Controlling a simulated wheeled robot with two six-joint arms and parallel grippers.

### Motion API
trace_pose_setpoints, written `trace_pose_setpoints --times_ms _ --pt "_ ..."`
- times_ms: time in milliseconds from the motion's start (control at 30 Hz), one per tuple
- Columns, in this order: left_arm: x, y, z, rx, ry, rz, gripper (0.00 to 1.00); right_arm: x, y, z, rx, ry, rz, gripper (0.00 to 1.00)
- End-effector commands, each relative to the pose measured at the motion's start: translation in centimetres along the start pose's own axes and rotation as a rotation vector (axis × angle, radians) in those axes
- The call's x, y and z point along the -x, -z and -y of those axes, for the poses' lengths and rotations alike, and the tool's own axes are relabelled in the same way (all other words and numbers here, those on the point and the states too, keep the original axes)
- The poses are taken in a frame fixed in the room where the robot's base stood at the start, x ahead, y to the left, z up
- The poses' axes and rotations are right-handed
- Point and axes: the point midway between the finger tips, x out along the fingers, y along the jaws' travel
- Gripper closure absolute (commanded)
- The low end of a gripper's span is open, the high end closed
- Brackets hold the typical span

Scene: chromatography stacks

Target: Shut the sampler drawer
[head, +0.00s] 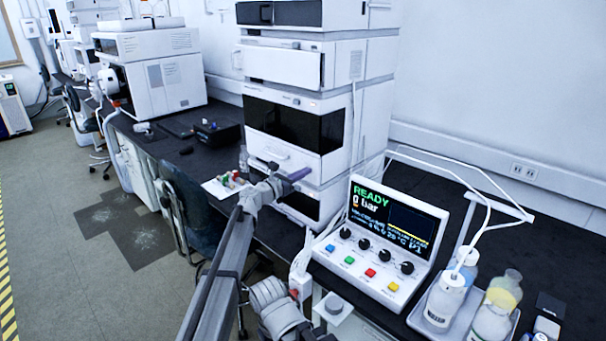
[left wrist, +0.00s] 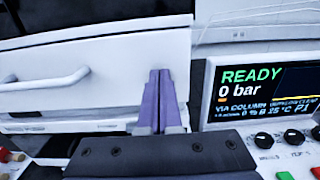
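The sampler drawer (head: 283,162) is the white front with a bar handle, low in the stack under a dark window. In the left wrist view its white front (left wrist: 110,62) fills the left and middle, with the handle (left wrist: 45,80) at left. A dark gap shows above its top edge; how far it stands out is hard to tell. My left gripper (head: 300,174) is at the drawer's right end, its purple fingers (left wrist: 160,98) together with nothing seen between them. I cannot tell whether the fingertips touch the front.
A control panel (head: 384,243) reading READY, 0 bar stands right of the stack. Bottles (head: 443,299) sit in a tray at the lower right. Small coloured-capped items (head: 230,180) lie left of the drawer. A chair (head: 190,205) stands at the bench front.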

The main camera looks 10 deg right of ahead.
Motion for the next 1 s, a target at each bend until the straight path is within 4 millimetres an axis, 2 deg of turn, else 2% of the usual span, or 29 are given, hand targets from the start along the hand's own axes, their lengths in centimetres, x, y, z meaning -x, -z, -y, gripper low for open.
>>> trace_pose_setpoints --times_ms 300,500,700,1000 --pt "7.0 0.0 0.7 -0.005 -0.002 -0.003 1.0 0.0 0.0 0.0 0.0 0.0 0.0 0.38" --pt "10.7 0.1 0.7 -0.005 0.0 -0.003 1.0 0.0 0.0 0.0 0.0 0.0 0.0 0.38" --pt "12.7 0.1 0.6 -0.006 0.001 -0.004 1.0 0.0 0.0 0.0 0.0 0.0 0.0 0.38" --pt "13.6 0.4 0.9 -0.037 0.009 -0.018 1.0 0.0 0.0 0.0 0.0 0.0 0.0 0.38"
